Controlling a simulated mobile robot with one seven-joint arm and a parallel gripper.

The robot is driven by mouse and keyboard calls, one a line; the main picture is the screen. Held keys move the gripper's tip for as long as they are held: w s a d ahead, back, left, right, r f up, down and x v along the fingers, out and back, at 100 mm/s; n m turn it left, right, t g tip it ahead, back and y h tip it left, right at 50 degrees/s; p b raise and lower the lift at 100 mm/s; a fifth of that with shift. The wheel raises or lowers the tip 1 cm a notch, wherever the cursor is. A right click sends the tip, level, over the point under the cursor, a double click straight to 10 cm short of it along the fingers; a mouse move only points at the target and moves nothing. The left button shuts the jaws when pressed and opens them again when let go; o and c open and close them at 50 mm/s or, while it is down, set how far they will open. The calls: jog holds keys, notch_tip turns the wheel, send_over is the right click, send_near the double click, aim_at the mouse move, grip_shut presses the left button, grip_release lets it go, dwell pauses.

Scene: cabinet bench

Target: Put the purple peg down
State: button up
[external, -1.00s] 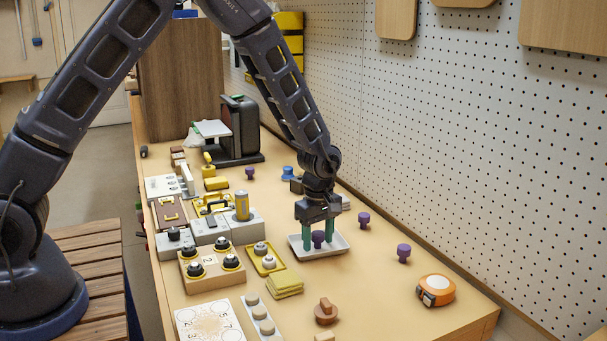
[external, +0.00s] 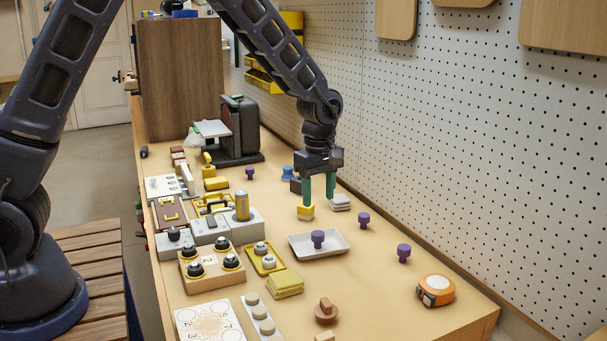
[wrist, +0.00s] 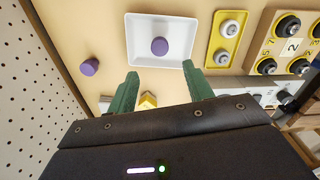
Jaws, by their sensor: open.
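A purple peg (external: 317,238) stands upright on the white tray (external: 338,251); the wrist view also shows this peg (wrist: 159,46) on the tray (wrist: 178,20). My gripper (external: 318,197) is open, with its green fingers apart and nothing visible between them. It is raised behind the tray in the external view, clear of the peg. Other purple pegs stand on the bench: one right of the tray (external: 404,252), one behind it (external: 364,220), and a small one farther back (external: 250,173).
A yellow-topped block (external: 305,211) and a grey stack (external: 340,202) lie under my gripper. An orange tape measure (external: 436,290) is at the right. A pegboard (external: 470,150) borders the bench.

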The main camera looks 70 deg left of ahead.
jog(key=s+d+r+m+t, duration=0.15)
jog(key=s+r+m, duration=0.35)
jog(key=s+r, duration=0.5)
jog(key=s+d+r+m+t, duration=0.1)
jog(key=s+d+r+m, duration=0.1)
jog(key=s+r+m, duration=0.55)
jog(key=s+d+r+m+t, duration=0.1)
jog(key=s+r+m, duration=0.3)
jog(key=s, duration=0.7)
jog(key=s+d+r+m+t, duration=0.1)
jog(key=s+r+m, duration=0.2)
jog(key=s, duration=0.8)
jog(key=shift+d+r+m, duration=0.2)
jog(key=shift+r+m, duration=0.15)
jog(key=shift+r, duration=0.6)
